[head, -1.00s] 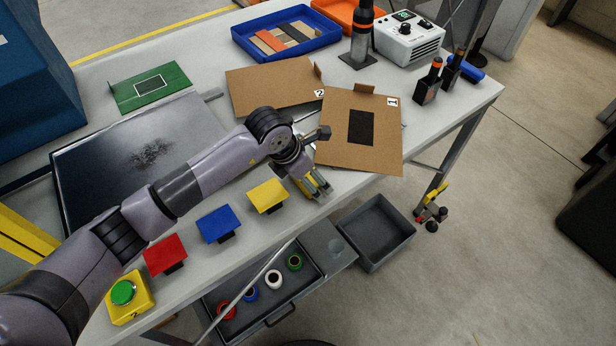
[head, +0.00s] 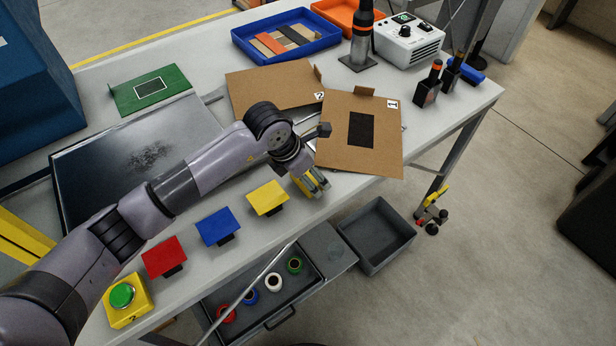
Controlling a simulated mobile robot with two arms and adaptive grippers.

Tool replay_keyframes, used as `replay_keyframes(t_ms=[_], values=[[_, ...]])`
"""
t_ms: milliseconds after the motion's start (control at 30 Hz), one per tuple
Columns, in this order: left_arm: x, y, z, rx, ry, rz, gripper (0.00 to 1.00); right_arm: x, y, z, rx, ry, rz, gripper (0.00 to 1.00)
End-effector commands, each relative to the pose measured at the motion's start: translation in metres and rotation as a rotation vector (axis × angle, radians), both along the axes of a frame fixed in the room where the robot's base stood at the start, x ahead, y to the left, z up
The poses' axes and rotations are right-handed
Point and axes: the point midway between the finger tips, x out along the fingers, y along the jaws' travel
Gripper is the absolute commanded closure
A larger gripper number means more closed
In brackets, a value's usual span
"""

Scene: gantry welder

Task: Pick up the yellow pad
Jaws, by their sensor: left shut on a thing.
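My left gripper (head: 319,189) is at the front edge of the bench, just right of the yellow plate. It points downward and is shut on a small yellow pad (head: 306,184), which shows only in part between and behind the fingers. A square yellow plate (head: 267,198) stands tilted on a small black holder left of the gripper, apart from it. My right gripper is not in view.
A blue plate (head: 218,226) and a red plate (head: 164,257) stand left along the bench front. Cardboard sheets marked 1 (head: 388,145) and 2 (head: 270,88) lie behind the gripper. A grey bin (head: 377,236) and an open drawer (head: 262,308) with coloured rings are below the edge.

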Motion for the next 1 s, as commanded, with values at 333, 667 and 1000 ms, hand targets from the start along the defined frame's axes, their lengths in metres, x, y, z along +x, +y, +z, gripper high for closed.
replay_keyframes(t_ms=[333,667,1000], values=[[0.002,0.0,0.084,-0.001,-0.012,-0.002,0.49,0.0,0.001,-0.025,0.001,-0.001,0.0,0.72],[0.0,0.0,0.163,0.001,-0.006,-0.001,0.49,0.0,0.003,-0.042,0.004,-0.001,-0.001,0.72],[0.0,0.0,0.187,0.0,-0.002,-0.001,0.49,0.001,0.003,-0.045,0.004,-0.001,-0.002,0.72]])
